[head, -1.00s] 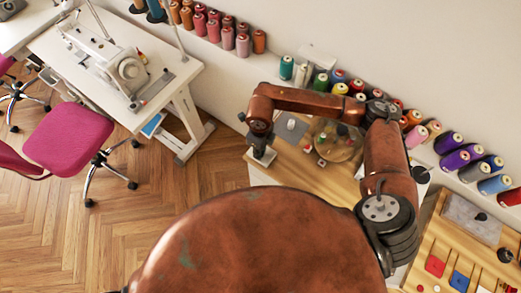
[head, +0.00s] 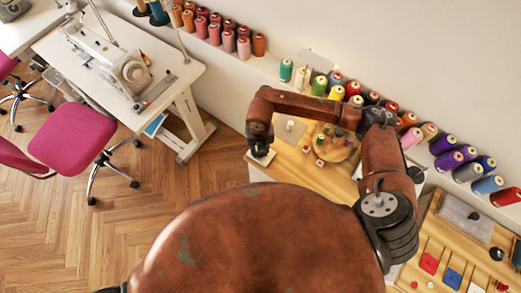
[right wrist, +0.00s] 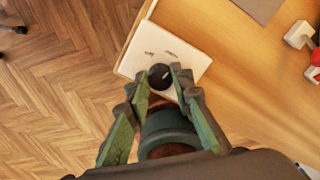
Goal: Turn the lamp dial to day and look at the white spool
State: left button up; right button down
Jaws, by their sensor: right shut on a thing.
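The lamp dial (right wrist: 160,77) is a round black knob on a white plate (right wrist: 192,62) with two small dark marks, too small to read. The plate lies at the wooden table's left corner; its edge also shows in the head view (head: 263,159). My right gripper (right wrist: 167,80) is shut on the dial, one finger on each side. In the head view my right gripper (head: 258,148) points down at that corner and hides the dial. Small spools stand around a round wooden tray (head: 338,149); I cannot tell which is the white spool. My left gripper is not in view.
Thread spools (head: 440,145) line the shelf behind the table. A board with coloured squares (head: 453,278) lies at the lower right.

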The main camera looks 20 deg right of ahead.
aim_at(260, 152)
jog(key=m+p, duration=0.2)
jog(key=m, duration=0.3)
jog(key=shift+w+r, duration=0.1)
jog(key=shift+m+p, duration=0.95)
jog(key=shift+m, duration=0.65)
jog(key=c, duration=1.7)
grip_release()
notch_tip(260, 152, up, 12)
jog(key=shift+f, duration=0.1)
